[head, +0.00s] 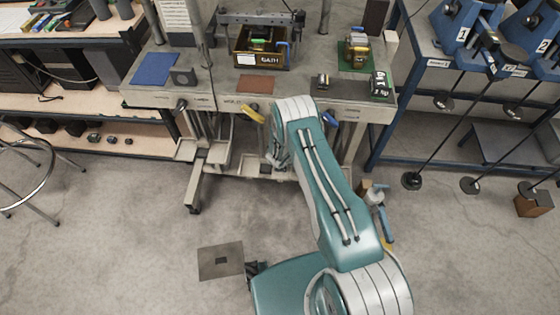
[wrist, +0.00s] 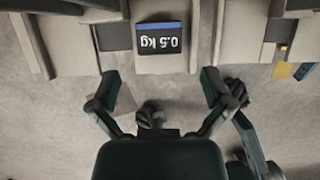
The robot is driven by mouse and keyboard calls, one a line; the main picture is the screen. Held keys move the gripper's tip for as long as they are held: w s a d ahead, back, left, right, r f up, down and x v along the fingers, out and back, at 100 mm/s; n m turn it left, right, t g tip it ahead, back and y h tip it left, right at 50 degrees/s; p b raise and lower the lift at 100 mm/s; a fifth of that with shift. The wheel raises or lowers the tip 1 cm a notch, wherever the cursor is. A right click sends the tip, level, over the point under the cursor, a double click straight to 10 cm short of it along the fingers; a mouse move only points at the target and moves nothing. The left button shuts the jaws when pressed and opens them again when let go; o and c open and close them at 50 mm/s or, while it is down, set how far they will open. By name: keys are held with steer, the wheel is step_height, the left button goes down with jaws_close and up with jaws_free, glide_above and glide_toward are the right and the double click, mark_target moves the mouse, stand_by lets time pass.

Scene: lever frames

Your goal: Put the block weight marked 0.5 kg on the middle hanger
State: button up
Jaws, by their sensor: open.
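The block weight marked 0.5 kg (wrist: 160,42) is dark with a blue stripe along one edge, and its label reads upside down in the wrist view. It lies on a light beige pan (wrist: 162,68), with pale strips on both sides. Which hanger this pan belongs to, I cannot tell. My gripper (wrist: 159,74) is open, its two fingers spread apart below the block in the picture, with nothing between them. In the head view my gripper (head: 277,156) is low in front of the bench, partly hidden by my arm. Beige hanger pans (head: 186,150) show under the bench there.
The bench (head: 215,92) carries a blue mat (head: 154,68), a brown mat (head: 255,84) and a wooden tray (head: 262,62). Yellow (head: 253,114) and blue (head: 329,117) lever handles stick out at its front edge. A stool (head: 25,180) stands left.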

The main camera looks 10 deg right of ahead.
steer(key=v, duration=0.5)
steer(key=shift+s+r, duration=0.1)
steer(key=shift+r, duration=0.3)
